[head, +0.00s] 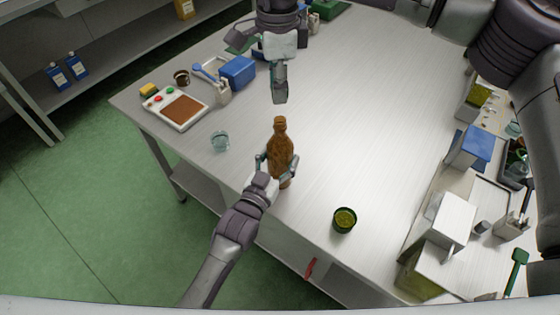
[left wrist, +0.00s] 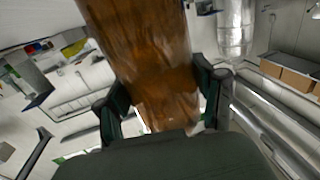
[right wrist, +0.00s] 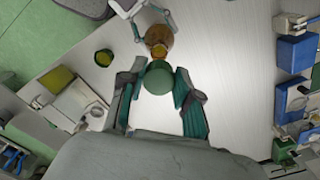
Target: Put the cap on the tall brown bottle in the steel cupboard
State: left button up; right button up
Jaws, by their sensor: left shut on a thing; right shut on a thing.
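The tall brown bottle (head: 281,150) looks upright over the steel table's front part. My left gripper (head: 276,167) is shut around its body, with a finger on each side; the bottle also fills the middle of the left wrist view (left wrist: 150,60). Whether its base touches the table is unclear. My right gripper (right wrist: 159,84) is shut on a round green cap (right wrist: 158,77). The bottle's mouth (right wrist: 158,50) shows just beyond the cap in the right wrist view, and the two look apart. In the head view my right gripper (head: 280,92) hides the cap. I cannot make out the steel cupboard for certain.
A glass (head: 220,141) stands left of the bottle, and a green-rimmed bowl (head: 344,220) stands to its right. A tray with a brown panel (head: 184,110) and a blue box (head: 238,72) are at the left. Boxes and a blue-topped container (head: 476,146) line the right. The table's middle is clear.

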aim_at(278, 120)
pick_arm(q)
jog(key=c, duration=0.3)
pick_arm(e)
jog(key=shift+f, duration=2.5)
jog(key=shift+f, duration=0.1)
jog(key=shift+f, duration=0.8)
jog(key=shift+f, duration=0.6)
